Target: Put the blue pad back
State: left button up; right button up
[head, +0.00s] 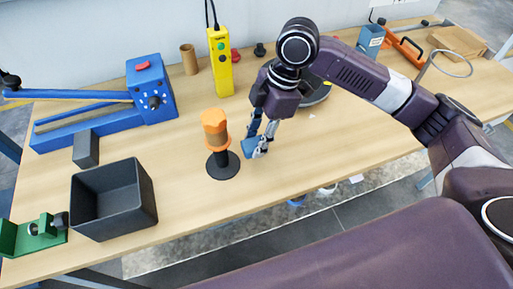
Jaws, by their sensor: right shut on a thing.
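My right gripper (262,143) comes in from the right and points down over the middle of the table. It is shut on the blue pad (248,148), a small blue piece at its fingertips. The pad is just to the right of a black stand with an orange top (215,130) and a round black base. I cannot tell whether the pad touches the stand or the table. My left gripper is not in view.
A black open bin (112,232) stands at the front left, with a grey block (86,149) behind it. A blue machine (150,90) is at the back left. A yellow control box (220,62) stands at the back.

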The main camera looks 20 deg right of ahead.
jog(key=shift+f, duration=2.15)
jog(key=o, duration=1)
jog(key=shift+f, duration=0.1)
jog(key=v, duration=1.2)
jog(key=shift+b, duration=0.35)
